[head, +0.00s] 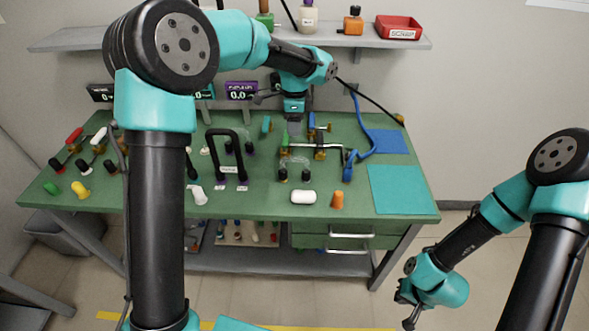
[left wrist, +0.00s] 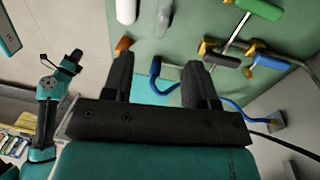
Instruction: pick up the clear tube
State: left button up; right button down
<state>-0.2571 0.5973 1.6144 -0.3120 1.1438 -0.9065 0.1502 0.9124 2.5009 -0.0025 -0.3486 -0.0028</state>
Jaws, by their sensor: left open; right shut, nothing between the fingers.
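A thin pale tube (head: 322,146), which may be the clear tube, sits among brass fittings on the green table (head: 270,190). In the left wrist view a light grey tube (left wrist: 238,32) runs between brass fittings. My left gripper (head: 294,127) is above the back of the table, close to these fittings; its fingertips look small and blurred there. In the left wrist view its two fingers (left wrist: 158,72) are apart with nothing between them. My right gripper (head: 408,307) is shut and empty, low and to the right of the table, away from the tube.
A blue hose (head: 364,125) curls right of the fittings. A black frame (head: 209,150) rises at the middle left. A teal mat (head: 396,190) is bare. A red scrap bin (head: 398,27) is on the shelf.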

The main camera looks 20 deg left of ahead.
aim_at(294, 158)
pick_arm(q)
jog(key=f, duration=0.6)
jog(key=s+f, duration=0.1)
jog(key=f, duration=0.3)
jog(key=shift+s+f, duration=0.1)
jog(key=shift+f, duration=2.55)
grip_shut()
